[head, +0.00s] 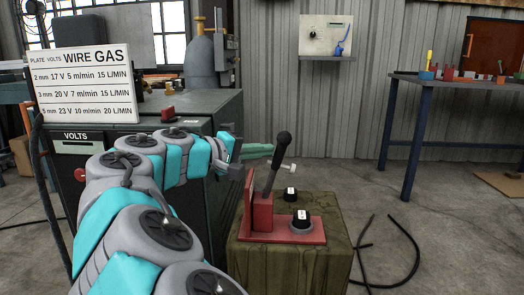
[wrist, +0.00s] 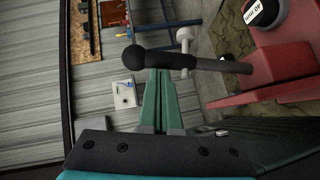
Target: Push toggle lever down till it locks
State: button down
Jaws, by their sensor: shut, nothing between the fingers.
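The toggle lever (head: 272,165) stands up, tilted slightly right, from a red bracket (head: 262,215) in the head view. It has a black ball-ended grip. In the wrist view the black grip (wrist: 180,60) lies across the picture, right at my fingertips. A rod with a pale tip (head: 287,168) sticks out to the right of the lever. My gripper (head: 271,150) has green fingers, shut and empty, at the upper part of the lever. The fingers (wrist: 158,73) also show in the wrist view. I cannot tell whether they touch the grip.
The red base sits on a wooden block (head: 255,262), with black-and-white knobs (head: 302,218) beside the lever. A dark green machine (head: 190,107) with a wire gas sign (head: 83,85) stands at left. A blue workbench (head: 455,85) stands back right. Black cable (head: 415,255) lies on the floor.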

jog(key=shift+d, duration=0.1)
jog(key=d+f+m+g+y+b, duration=0.2)
jog(key=d+f+m+y+b, duration=0.3)
jog(key=d+f+m+y, duration=0.2)
jog(key=shift+s+d+f+y, duration=0.25)
jog(key=shift+d+f+y, duration=1.1)
jog(key=shift+d+y, duration=1.25)
jog(key=shift+d+f+h, duration=0.1)
jog(key=shift+d+h, duration=0.3)
jog(key=shift+d, duration=0.1)
